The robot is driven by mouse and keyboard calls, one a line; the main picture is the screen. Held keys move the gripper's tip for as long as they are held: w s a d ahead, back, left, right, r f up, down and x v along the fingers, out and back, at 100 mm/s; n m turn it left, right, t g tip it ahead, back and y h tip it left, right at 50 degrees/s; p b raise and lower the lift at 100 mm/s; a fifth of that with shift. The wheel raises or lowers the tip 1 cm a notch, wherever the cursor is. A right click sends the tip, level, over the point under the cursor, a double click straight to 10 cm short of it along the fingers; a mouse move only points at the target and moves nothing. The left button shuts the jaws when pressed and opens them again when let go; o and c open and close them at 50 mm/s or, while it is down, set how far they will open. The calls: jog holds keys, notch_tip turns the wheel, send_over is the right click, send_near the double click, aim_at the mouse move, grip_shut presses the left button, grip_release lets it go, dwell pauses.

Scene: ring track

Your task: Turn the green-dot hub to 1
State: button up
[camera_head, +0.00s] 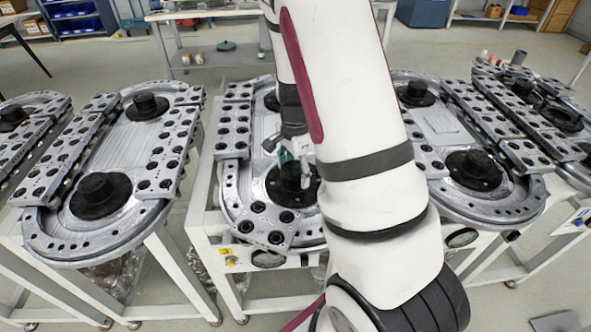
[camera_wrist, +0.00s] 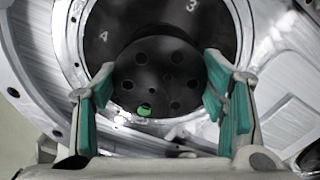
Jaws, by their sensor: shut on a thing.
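The green-dot hub (camera_wrist: 158,78) is a dark round cap with several holes in its face. Its green dot (camera_wrist: 145,110) is at the lower edge, slightly left of the middle in the wrist view. Behind the hub is a dark dial plate (camera_wrist: 122,25) with a 4 at upper left and a 3 at upper right. No 1 shows. My gripper (camera_wrist: 160,66) is shut on the hub, one teal-padded finger on each side. In the head view my gripper (camera_head: 291,152) reaches down to the black hub (camera_head: 292,181) on the middle ring track, partly hidden by my arm.
The middle ring track (camera_head: 234,196) has hole-studded blocks along its sides and a loose-angled block (camera_head: 265,226) at the near end. Similar tracks with black hubs stand left (camera_head: 150,130) and right (camera_head: 440,125). Narrow floor gaps separate the stands.

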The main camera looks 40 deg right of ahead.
aim_at(295, 170)
jog(key=o, duration=1.1)
jog(key=shift+o, duration=0.2)
jog(key=shift+r, duration=0.1)
notch_tip(295, 170, up, 12)
